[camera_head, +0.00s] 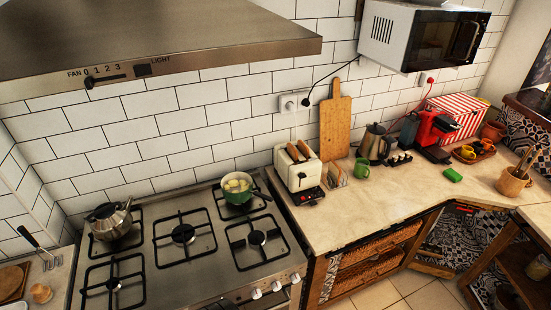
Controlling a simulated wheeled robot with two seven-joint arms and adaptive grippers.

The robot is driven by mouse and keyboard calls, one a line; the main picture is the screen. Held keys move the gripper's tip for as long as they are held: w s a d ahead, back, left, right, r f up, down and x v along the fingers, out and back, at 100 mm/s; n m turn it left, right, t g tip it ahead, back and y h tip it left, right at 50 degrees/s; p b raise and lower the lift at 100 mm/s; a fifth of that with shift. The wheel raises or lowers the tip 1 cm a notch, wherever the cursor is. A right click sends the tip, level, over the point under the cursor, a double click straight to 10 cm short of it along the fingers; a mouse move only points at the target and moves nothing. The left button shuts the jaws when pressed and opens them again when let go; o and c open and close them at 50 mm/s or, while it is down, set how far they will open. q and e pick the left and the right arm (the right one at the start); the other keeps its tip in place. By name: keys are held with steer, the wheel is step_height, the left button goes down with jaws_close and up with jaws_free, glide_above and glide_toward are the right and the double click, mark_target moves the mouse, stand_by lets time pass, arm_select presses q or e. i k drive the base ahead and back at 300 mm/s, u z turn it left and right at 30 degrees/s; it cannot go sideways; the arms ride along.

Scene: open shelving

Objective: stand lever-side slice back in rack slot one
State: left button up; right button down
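A cream toaster (296,177) stands on the counter just right of the stove. Two brown toast slices, a left slice (293,153) and a right slice (304,149), stick up side by side from its top. The lever is too small to make out clearly, so I cannot tell which slice is lever-side. A small toast rack (336,181) stands on the counter just right of the toaster, apart from it. Something brown shows in the rack, but its slots are too small to tell apart. Neither of my grippers is in view.
A green mug (362,168) stands right of the rack, and a wooden board (335,128) leans on the wall behind. A small black object (309,196) lies before the toaster. A green pot (238,188) sits on the stove (170,265). The front counter (375,205) is clear.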

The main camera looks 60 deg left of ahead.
mark_target(333, 177)
steer(key=u, duration=1)
steer(key=i, duration=0.2)
steer(key=u, duration=0.05)
